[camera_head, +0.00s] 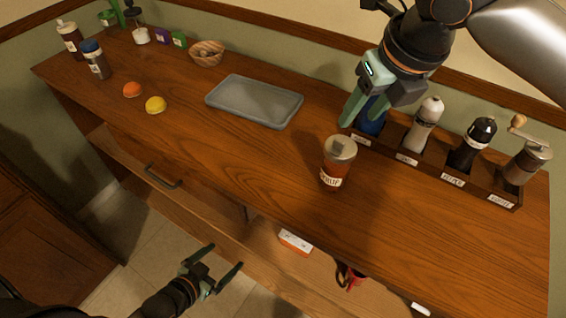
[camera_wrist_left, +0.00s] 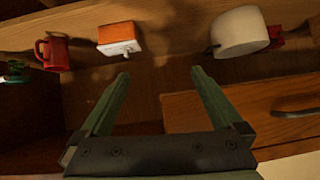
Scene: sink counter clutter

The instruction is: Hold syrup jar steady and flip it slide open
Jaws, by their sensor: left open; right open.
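The syrup jar (camera_head: 337,164) stands upright on the wooden counter, right of centre in the head view. It holds dark reddish syrup and has a metallic lid and a white label. Whether the lid's slide is open or shut is too small to tell. My right gripper (camera_head: 362,115) is open above the rack, behind and right of the jar, with its fingers around or beside a blue item (camera_head: 372,118); I cannot tell which. My left gripper (camera_head: 220,268) is open and empty in front of the counter, low and away from the jar. Its fingers also show in the left wrist view (camera_wrist_left: 160,88).
A labelled rack (camera_head: 434,176) with a white bottle, a black bottle and a grinder stands right of the jar. A grey tray (camera_head: 254,101) lies behind left. An open drawer or shelf below holds a box (camera_head: 296,242) and a red mug (camera_head: 350,277).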

